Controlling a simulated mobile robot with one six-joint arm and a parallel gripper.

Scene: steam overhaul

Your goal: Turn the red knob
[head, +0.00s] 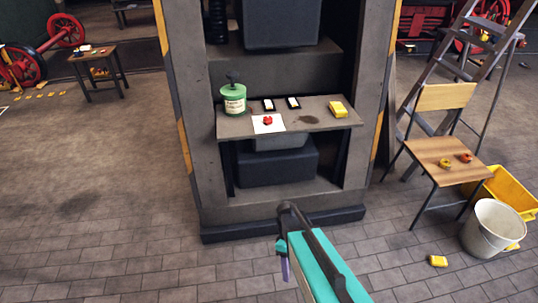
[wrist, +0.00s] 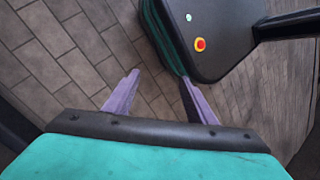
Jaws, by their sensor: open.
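The red knob (head: 267,120) is a small red piece on a white square plate (head: 268,128) at the front left of the shelf (head: 240,128) in the grey pillar. My gripper (head: 286,268) hangs low in front of the pillar, well below the shelf and apart from the knob. In the wrist view my gripper (wrist: 160,77) shows two purple fingers spread apart with nothing between them. The wrist view shows paving and what looks like my own base, not the knob.
A green tin (head: 234,100), two small dark-framed white panels (head: 281,104) and a yellow block (head: 338,109) sit on the shelf. A chair (head: 440,158), a bucket (head: 493,228) and a ladder (head: 470,50) stand to the right. The left floor is mostly clear.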

